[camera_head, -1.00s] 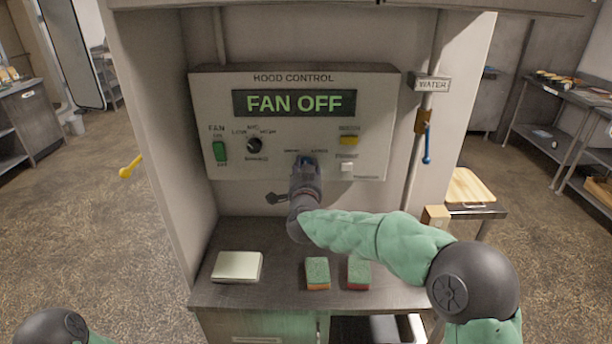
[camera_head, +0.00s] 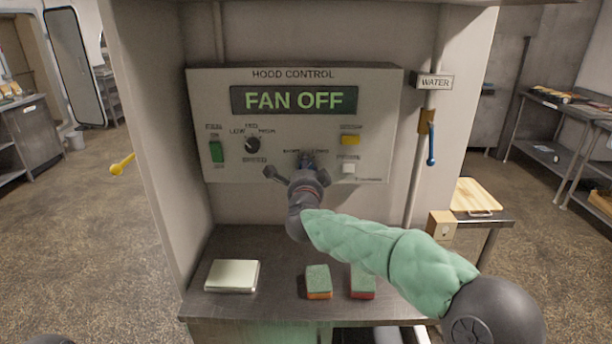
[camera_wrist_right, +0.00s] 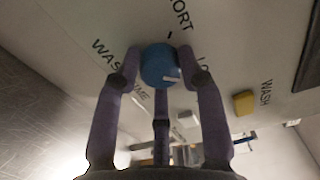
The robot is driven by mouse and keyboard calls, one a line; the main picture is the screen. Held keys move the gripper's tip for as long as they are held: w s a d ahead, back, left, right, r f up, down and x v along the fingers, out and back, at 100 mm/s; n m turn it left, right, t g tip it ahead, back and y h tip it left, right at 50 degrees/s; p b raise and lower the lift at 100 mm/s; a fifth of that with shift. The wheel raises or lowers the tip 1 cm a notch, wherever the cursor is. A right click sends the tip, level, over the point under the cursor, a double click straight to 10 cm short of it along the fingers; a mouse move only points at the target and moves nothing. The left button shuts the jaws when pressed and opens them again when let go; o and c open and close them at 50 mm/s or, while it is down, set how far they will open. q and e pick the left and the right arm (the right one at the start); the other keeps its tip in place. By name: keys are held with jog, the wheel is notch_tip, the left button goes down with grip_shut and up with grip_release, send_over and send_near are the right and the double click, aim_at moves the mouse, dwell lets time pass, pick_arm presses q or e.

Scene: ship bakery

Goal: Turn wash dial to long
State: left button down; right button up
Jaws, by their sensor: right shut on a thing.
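The blue wash dial (camera_wrist_right: 161,65) sits on the pale control panel (camera_head: 375,105). In the wrist view, the fingers of my right gripper (camera_wrist_right: 163,72) are shut around it. A short white mark shows on the dial's face, near its lower right edge in that view. The labels for short, wash time and, partly covered, long surround the dial. In the head view, my right gripper (camera_head: 306,163) reaches the panel's lower middle and hides most of the dial. My left gripper is not in view.
A fan switch (camera_head: 217,151) and black fan knob (camera_head: 252,144) are left of the dial; a yellow button (camera_head: 350,140) and white button (camera_head: 349,168) are right. Below, a counter (camera_head: 245,312) holds a pale box (camera_head: 232,275) and two sponges (camera_head: 318,281). A blue-handled water valve (camera_head: 431,145) is right.

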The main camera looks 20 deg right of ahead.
jog(key=shift+f+m+b, duration=0.1)
jog(key=shift+m+b, duration=0.2)
jog(key=shift+m, duration=0.3)
jog(key=o, duration=1.1)
jog(key=shift+o, duration=0.2)
jog(key=shift+s, duration=0.1)
jog(key=v, duration=1.2)
jog(key=shift+r, duration=0.2)
